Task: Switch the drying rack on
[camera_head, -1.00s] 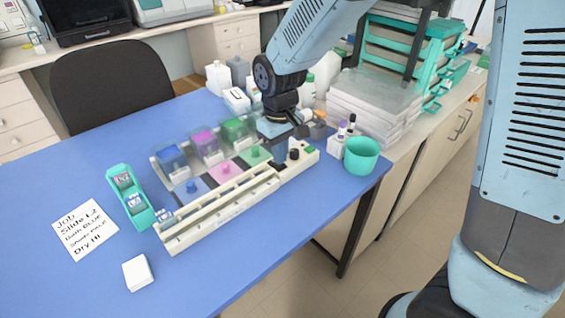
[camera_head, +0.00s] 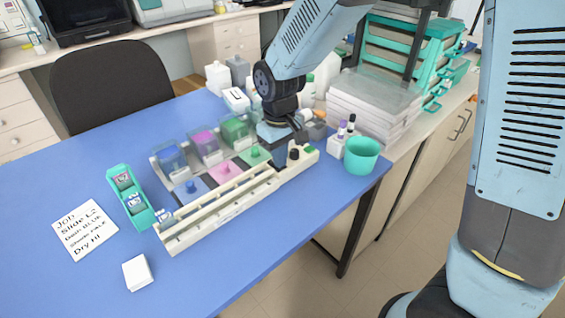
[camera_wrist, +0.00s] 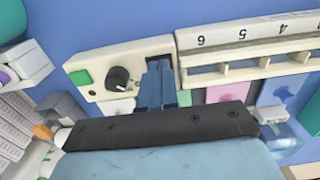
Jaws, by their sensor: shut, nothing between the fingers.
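The drying rack (camera_head: 222,208) is a long cream rack with numbered slots, lying along the front of the staining station. Its control box, at the right end in the head view, carries a black knob (camera_head: 294,153) and a green button (camera_head: 310,149). In the wrist view, the green button (camera_wrist: 81,78) is at the left corner of the box and the knob (camera_wrist: 117,78) is beside it. My gripper (camera_wrist: 159,68) is shut and empty, with its blue fingers over the box's end nearest the slots, just right of the knob. Whether the fingertips touch the box is unclear.
Blue, purple and green stain baths (camera_head: 205,145) stand behind the rack. A teal cup (camera_head: 361,155) and small bottles are right of the control box. A teal slide holder (camera_head: 130,197), a job card (camera_head: 85,229) and a white block (camera_head: 138,273) lie left. The front table is clear.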

